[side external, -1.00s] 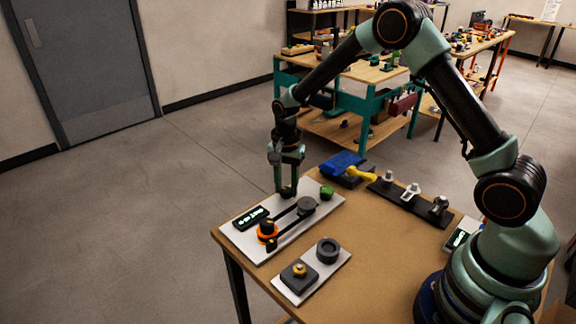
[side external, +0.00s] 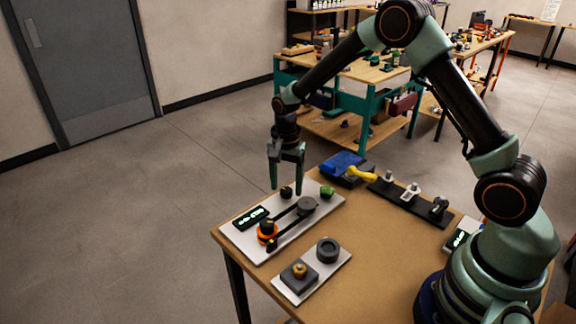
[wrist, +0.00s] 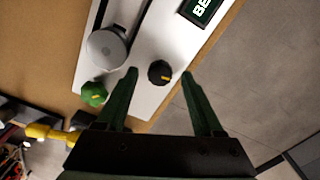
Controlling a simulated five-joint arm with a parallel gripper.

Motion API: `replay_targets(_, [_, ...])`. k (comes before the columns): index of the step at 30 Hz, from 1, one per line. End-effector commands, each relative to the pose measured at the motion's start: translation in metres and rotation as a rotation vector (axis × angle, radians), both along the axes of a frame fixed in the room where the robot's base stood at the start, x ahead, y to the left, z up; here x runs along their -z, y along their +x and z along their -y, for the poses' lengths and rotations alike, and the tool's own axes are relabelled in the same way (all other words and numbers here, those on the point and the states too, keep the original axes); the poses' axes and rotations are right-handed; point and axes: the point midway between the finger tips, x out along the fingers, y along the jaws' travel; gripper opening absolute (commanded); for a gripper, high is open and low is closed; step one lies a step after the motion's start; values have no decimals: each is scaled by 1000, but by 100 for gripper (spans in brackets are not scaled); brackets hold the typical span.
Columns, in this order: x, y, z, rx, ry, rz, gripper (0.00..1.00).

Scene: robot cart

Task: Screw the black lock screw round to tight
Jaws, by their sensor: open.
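The black lock screw (side external: 287,192) stands on the white plate (side external: 330,205) at its far edge, beside the grey pulley. In the wrist view the screw (wrist: 160,72) is a round dark knob with a yellow mark, lying beyond and between the fingertips. My gripper (side external: 287,189) is open and empty above and around the screw's place in the side view. In the wrist view my gripper's fingers (wrist: 160,73) stand apart on both sides of the screw, with clear gaps. I cannot tell the exact height between the fingertips and the screw.
A green knob (side external: 327,192) and a grey pulley (side external: 307,205) with a black belt are close to the screw. An orange-based knob (side external: 267,231) and a black display (side external: 251,217) share the plate. A yellow-handled tool (side external: 360,173) lies behind. Bare tabletop (side external: 385,240) is at the right.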

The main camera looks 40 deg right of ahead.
Motion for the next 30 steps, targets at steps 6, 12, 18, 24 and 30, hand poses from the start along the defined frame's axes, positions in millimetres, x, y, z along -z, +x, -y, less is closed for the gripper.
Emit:
replay_targets(6, [-40,1,0,0,0,7,69])
replay_targets(12, [-80,1,0,0,0,5,69])
replay_targets(18, [-106,1,0,1,-1,4,69])
replay_targets(24, [-115,0,0,1,-1,1,69])
replay_targets(30, [-114,0,0,1,0,1,69])
